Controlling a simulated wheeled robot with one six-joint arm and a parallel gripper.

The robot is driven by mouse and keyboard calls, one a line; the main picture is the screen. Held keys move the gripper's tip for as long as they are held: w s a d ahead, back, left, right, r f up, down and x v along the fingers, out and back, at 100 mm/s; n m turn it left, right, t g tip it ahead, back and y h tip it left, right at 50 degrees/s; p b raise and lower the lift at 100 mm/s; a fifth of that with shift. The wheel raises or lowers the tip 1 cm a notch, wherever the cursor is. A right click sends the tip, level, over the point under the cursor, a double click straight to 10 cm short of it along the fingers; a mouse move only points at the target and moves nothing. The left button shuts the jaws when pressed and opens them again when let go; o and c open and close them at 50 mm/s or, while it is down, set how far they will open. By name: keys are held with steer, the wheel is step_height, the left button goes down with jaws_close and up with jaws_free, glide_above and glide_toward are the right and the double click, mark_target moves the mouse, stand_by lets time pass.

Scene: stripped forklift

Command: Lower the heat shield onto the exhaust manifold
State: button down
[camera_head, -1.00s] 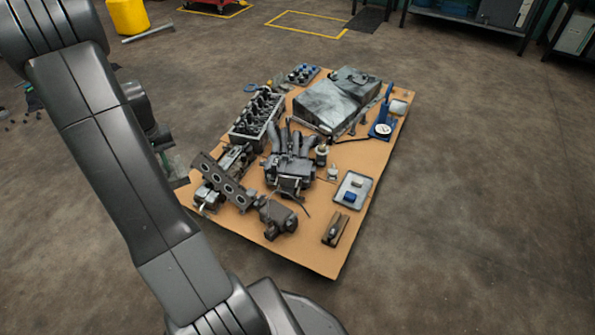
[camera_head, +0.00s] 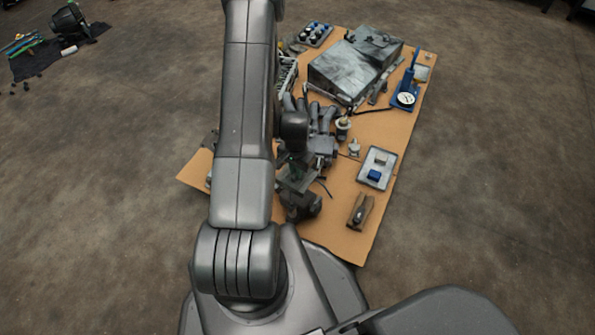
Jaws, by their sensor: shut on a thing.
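The exhaust manifold (camera_head: 321,117), with several curved grey pipes, lies on the cardboard sheet just right of my arm. My arm hides its left part. My gripper (camera_head: 293,165) is low over the front of the manifold, partly hidden by my own dark wrist. It is shut on a thin grey plate, which looks like the heat shield (camera_head: 300,180). The plate juts out below the gripper, near the manifold's front end. I cannot tell whether it touches the manifold.
The cardboard sheet (camera_head: 378,219) also holds a large grey metal box (camera_head: 345,73), a blue stand with a dial (camera_head: 405,95), a tray with a blue part (camera_head: 387,161), a brown block (camera_head: 360,211) and a dark casting (camera_head: 301,207). Floor to the right is clear.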

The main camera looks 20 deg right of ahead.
mark_target(298, 181)
steer(key=shift+s+d+f, duration=0.15)
steer(key=shift+s+f, duration=0.2)
steer(key=shift+f, duration=0.05)
steer(key=shift+f+b, duration=1.65)
steer(key=shift+f, duration=1.15)
steer(key=shift+b, duration=0.55)
steer(key=shift+f, duration=0.15)
steer(key=shift+f+b, duration=1.8)
steer(key=shift+f, duration=0.15)
steer(key=shift+b, duration=0.3)
steer(key=c, duration=1.4)
jaws_free()
steer(key=shift+o, duration=0.2)
step_height(298, 181, up, 14)
steer(key=p, duration=0.5)
steer(key=shift+f, duration=0.1)
